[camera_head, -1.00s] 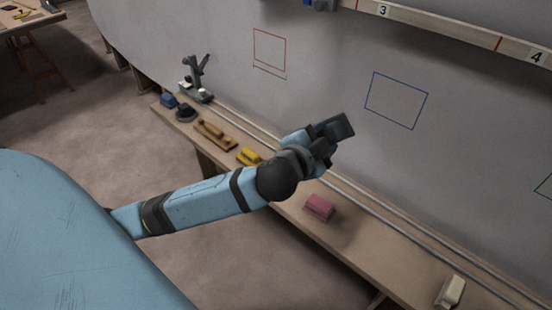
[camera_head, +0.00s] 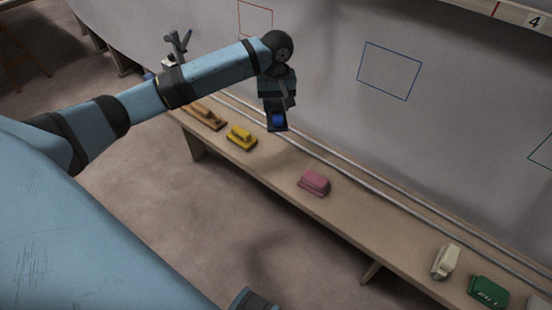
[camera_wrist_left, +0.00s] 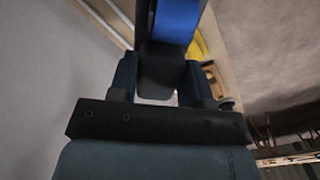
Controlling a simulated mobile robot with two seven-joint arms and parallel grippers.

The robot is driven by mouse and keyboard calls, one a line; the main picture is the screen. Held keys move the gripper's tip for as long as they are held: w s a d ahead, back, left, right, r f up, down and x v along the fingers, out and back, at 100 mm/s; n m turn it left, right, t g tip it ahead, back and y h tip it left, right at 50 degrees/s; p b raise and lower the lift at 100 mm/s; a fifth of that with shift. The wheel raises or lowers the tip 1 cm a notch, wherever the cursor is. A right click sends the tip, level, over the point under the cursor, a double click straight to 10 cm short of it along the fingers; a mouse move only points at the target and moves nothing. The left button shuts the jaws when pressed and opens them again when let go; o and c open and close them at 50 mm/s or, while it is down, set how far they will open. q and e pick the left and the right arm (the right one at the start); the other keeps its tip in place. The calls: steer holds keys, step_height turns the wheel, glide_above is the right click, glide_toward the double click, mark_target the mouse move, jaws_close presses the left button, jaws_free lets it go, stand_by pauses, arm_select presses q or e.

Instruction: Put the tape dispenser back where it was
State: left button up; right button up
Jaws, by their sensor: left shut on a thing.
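The tape dispenser, a dark body (camera_head: 276,127) with a blue roll, hangs below my left gripper (camera_head: 278,100), which points down and is shut on it. It is held in the air in front of the hull wall, seen above the rear part of the bench (camera_head: 335,215). In the left wrist view the dispenser's dark body (camera_wrist_left: 160,70) and blue roll (camera_wrist_left: 177,20) stick out beyond the gripper (camera_wrist_left: 160,92). My right gripper is not in view.
On the bench stand a brown wooden tool (camera_head: 205,117), a yellow block (camera_head: 241,137), a pink block (camera_head: 314,183), a cream one (camera_head: 446,262) and a green one (camera_head: 488,292). Rails (camera_head: 350,180) run along the wall side. Bare bench lies between pink and cream.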

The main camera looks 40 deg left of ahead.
arm_select(q)
step_height(320, 180, down, 20)
steer(key=b, duration=0.5)
steer(key=shift+r, duration=0.2)
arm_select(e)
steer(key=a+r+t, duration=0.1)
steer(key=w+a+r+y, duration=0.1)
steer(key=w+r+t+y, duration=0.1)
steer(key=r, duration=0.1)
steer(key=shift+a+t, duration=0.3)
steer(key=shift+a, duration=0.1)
arm_select(q)
steer(key=o, duration=0.9)
steer(key=shift+c, duration=0.2)
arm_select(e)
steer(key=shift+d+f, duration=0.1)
